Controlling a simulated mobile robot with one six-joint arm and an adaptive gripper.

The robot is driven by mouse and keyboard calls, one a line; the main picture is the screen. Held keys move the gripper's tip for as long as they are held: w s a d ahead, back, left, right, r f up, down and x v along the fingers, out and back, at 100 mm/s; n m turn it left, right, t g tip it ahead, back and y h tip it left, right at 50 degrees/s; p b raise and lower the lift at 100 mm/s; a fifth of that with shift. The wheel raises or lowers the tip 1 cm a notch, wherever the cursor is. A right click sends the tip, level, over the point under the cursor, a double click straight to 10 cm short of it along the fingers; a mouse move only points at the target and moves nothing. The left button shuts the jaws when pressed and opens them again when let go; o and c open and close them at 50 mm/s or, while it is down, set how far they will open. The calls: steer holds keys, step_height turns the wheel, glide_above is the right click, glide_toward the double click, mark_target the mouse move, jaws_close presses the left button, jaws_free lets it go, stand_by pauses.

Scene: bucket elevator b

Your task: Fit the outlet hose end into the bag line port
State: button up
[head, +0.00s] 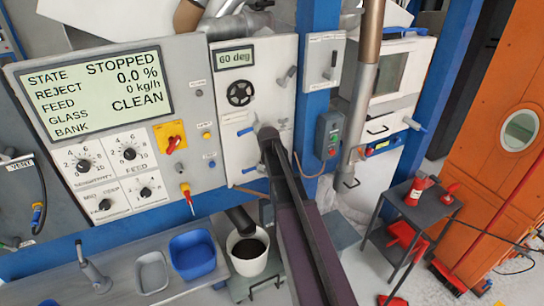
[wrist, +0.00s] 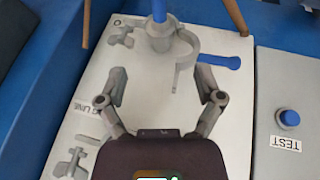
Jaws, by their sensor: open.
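My gripper (wrist: 160,85) is open and empty in the wrist view, its fingers spread in front of a white panel. A grey fitting (wrist: 178,45) with a blue side handle (wrist: 220,61) and a blue rod at its top is just beyond the fingertips. Partly hidden lettering on the panel ends in what looks like "G LINE", so the bag line port may be here; I cannot pick out its opening. In the head view, my arm hides much of this white panel (head: 232,152). I cannot identify the outlet hose end with certainty.
A dark spout (head: 239,218) hangs over a white bucket (head: 250,267) with dark contents. A blue bin (head: 192,255) and grey tray (head: 151,272) stand left of it. A small table (head: 412,208) stands at right.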

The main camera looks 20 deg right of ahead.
steer(key=shift+f, duration=0.15)
stand_by(0.3)
steer(key=b+x, duration=1.2)
steer(key=x, duration=0.1)
steer(key=shift+w+d+f, duration=0.15)
steer(key=shift+w+f, duration=0.05)
stand_by(0.4)
jaws_close()
stand_by(0.3)
